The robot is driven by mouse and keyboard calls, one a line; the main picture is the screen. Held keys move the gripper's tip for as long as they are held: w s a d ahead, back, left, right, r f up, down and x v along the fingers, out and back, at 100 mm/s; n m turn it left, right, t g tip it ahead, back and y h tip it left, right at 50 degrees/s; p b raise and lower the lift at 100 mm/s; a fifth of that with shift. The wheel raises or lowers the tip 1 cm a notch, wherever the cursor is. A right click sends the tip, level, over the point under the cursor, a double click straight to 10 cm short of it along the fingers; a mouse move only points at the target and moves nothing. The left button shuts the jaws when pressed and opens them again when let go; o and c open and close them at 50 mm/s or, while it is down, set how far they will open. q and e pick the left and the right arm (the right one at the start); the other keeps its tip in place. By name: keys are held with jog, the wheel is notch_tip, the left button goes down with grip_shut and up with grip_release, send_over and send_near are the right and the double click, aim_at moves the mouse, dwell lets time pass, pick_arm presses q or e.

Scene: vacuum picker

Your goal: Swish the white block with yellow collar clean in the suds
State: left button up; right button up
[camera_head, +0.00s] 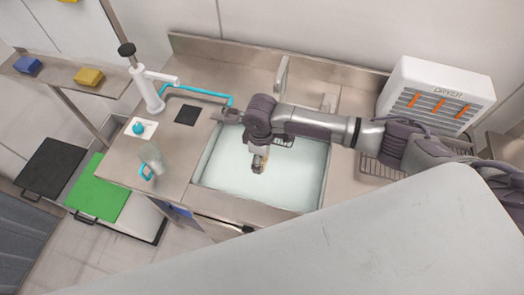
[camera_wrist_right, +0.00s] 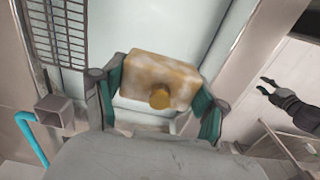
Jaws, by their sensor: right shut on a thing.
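My right gripper (camera_head: 259,162) is over the pale, watery sink (camera_head: 215,170) in the head view, pointing down. In the right wrist view its teal-padded fingers (camera_wrist_right: 160,98) are shut on the white block (camera_wrist_right: 150,68). The block is off-white with yellow-brown stains and carries a round yellow collar (camera_wrist_right: 160,98) facing the camera. In the head view only a small part of the block shows below the gripper. I cannot tell whether it touches the water. My left gripper (camera_wrist_right: 264,86) shows in the right wrist view, apart from the sink, open and empty.
A white dryer (camera_head: 440,92) stands right of the sink, behind a wire rack (camera_head: 375,170). A white pump (camera_head: 148,90) with a blue hose (camera_head: 200,92), a black pad (camera_head: 187,115) and a clear cup (camera_head: 152,157) stand left. A faucet (camera_head: 281,77) rises behind.

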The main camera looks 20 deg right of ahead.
notch_tip(320, 180, down, 19)
jog(key=b, duration=1.4)
jog(key=shift+f, duration=0.15)
pick_arm(q)
notch_tip(320, 180, down, 14)
jog(key=shift+w+a, duration=0.2)
jog(key=shift+a, duration=0.2)
jog(key=shift+r, duration=0.15)
pick_arm(e)
jog(key=shift+s+d, duration=0.1)
jog(key=shift+s+d+p, duration=0.55)
jog(key=shift+d+p, duration=0.25)
jog(key=shift+p, duration=0.05)
jog(key=shift+s+d, duration=0.3)
jog(key=shift+d, duration=0.1)
pick_arm(q)
jog(key=shift+r, duration=0.85)
